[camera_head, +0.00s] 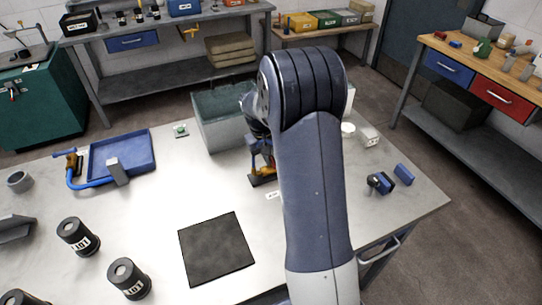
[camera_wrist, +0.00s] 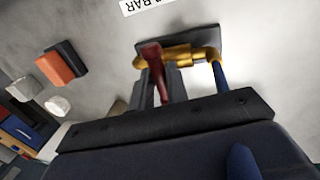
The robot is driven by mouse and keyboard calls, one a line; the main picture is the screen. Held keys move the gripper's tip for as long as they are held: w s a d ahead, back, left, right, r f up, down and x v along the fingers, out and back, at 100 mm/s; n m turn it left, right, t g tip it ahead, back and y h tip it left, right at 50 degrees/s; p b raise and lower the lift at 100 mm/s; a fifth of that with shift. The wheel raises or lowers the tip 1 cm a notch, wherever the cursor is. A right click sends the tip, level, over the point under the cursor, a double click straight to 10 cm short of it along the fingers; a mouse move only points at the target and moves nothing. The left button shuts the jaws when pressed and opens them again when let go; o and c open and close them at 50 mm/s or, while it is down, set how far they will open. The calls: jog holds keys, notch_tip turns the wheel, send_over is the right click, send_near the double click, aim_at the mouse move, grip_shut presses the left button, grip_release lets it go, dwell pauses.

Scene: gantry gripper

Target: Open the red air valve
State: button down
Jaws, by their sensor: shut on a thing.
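The air valve has a brass body (camera_wrist: 190,56) on a dark base plate (camera_wrist: 207,40), with a red lever (camera_wrist: 152,56) at its left end in the wrist view. A blue hose (camera_wrist: 221,76) leaves the brass fitting on the right. My gripper (camera_wrist: 164,82) is shut on the red lever, with dark fingers on either side of it. In the head view the brass valve (camera_head: 264,171) shows just left of my arm, partly covered. My arm and wrist hide most of the gripper there.
A grey-green bin (camera_head: 222,137) stands close behind the valve. A blue tray (camera_head: 122,158) and black cylinders (camera_head: 78,237) are at left, a dark mat (camera_head: 216,249) in front. Small blue parts (camera_head: 380,182) lie at right. A "BAR" label (camera_wrist: 150,4) lies near the valve.

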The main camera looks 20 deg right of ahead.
dwell(0.3)
jog(key=n+b, duration=0.1)
jog(key=n, duration=0.3)
jog(key=shift+d+t, duration=0.1)
jog(key=shift+t, duration=0.3)
jog(key=n, duration=0.5)
jog(key=shift+d+t+y, duration=0.15)
jog(key=shift+t+y, duration=0.25)
jog(key=n, duration=0.2)
jog(key=n+b, duration=0.1)
jog(key=n, duration=0.1)
jog(key=shift+d+n+t+y, duration=0.1)
jog(key=shift+n+t+y, duration=0.2)
jog(key=shift+n, duration=0.1)
jog(key=shift+w+n+y+b, duration=0.1)
jog(key=shift+n+y+b, duration=0.35)
jog(key=shift+n, duration=1.55)
jog(key=shift+r, duration=0.1)
jog(key=c, duration=1.4)
grip_release()
